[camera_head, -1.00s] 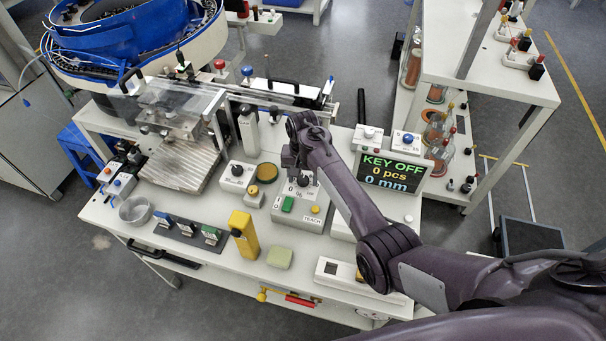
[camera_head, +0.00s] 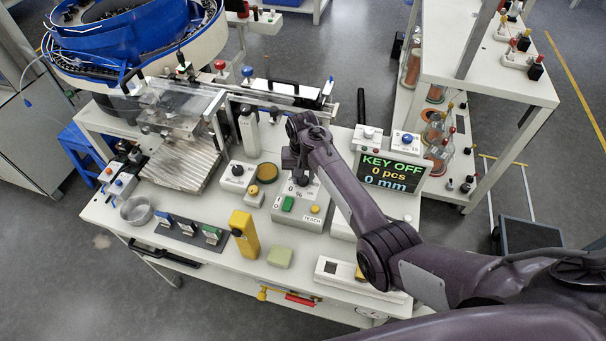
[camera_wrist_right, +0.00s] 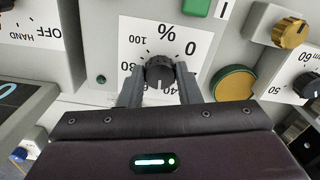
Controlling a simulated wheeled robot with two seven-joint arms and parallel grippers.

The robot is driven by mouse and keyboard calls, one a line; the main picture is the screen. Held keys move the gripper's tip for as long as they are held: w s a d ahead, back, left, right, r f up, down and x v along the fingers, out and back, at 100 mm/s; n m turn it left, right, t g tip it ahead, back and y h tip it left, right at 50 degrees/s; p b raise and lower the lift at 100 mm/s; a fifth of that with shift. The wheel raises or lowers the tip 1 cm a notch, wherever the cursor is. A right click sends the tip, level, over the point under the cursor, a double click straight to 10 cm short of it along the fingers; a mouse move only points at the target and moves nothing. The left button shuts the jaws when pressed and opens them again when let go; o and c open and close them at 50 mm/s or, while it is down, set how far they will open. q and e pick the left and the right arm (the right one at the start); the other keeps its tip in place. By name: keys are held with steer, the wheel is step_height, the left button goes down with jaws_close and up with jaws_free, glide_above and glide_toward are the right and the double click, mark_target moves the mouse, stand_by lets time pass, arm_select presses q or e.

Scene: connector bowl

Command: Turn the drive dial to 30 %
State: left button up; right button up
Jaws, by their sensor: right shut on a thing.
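The drive dial (camera_wrist_right: 160,72) is a dark ribbed knob on a white scale plate (camera_wrist_right: 133,28) marked in %, seen upside down in the right wrist view. The numbers 0, 100 and 80 show around it, and a partly covered 40 shows by its lower edge. A light mark on the knob points down toward the lower numbers. My right gripper (camera_wrist_right: 160,85) is shut on the dial, one finger on each side. In the head view my right gripper (camera_head: 292,165) covers the dial, above the box labelled TEACH (camera_head: 312,218). My left gripper is not in view.
A green button (camera_head: 288,203) and a yellow button (camera_head: 315,209) are on the same box. A black knob (camera_head: 238,171) and a round amber disc (camera_head: 267,172) stand to its left. A yellow block (camera_head: 243,235) stands in front.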

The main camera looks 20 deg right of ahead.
steer(key=n+p, duration=0.2)
steer(key=n, duration=0.2)
steer(key=shift+r, duration=0.1)
steer(key=shift+n+p, duration=0.65)
steer(key=shift+n, duration=2.05)
steer(key=o, duration=1)
steer(key=shift+c, duration=0.2)
step_height(320, 180, up, 8)
steer(key=shift+f, duration=0.2)
